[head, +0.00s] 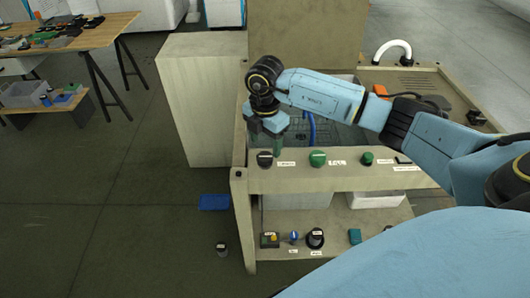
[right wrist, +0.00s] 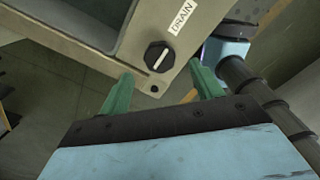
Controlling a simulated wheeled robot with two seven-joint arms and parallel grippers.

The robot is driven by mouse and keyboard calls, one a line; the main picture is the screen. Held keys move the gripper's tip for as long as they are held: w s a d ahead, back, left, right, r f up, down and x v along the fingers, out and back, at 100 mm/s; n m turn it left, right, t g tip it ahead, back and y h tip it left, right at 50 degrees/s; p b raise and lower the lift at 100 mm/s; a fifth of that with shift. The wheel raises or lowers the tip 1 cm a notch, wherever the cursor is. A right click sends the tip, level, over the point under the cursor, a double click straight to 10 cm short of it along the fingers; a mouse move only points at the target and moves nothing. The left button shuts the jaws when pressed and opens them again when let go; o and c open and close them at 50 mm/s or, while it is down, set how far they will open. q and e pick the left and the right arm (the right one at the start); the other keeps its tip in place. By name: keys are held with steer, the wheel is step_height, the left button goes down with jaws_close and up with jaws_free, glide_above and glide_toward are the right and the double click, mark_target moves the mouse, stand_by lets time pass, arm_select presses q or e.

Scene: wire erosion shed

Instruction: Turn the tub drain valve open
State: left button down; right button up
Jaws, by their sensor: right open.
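The drain valve is a round black knob (right wrist: 158,56) with a white pointer line, on the beige front ledge beside a "DRAIN" label (right wrist: 181,17). In the right wrist view the pointer lies diagonally. In the head view the black knob (head: 264,159) is at the left end of the ledge. My right gripper (head: 278,147) is just above and beside it in the head view. In the right wrist view its two green fingers (right wrist: 163,90) are spread apart with nothing between them, and the knob lies beyond their tips, apart from them. My left gripper is not in view.
The grey tub (head: 345,135) lies behind the ledge. A large green knob (head: 317,158) and a smaller green one (head: 366,158) sit to the right. A lower shelf (head: 340,227) holds several small items. A beige cabinet (head: 202,100) stands left; a blue tray (head: 214,202) is on the floor.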

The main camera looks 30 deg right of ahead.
mark_target(265, 156)
step_height(265, 156, down, 5)
steer(key=shift+r, duration=0.1)
stand_by(0.3)
steer(key=c, duration=1)
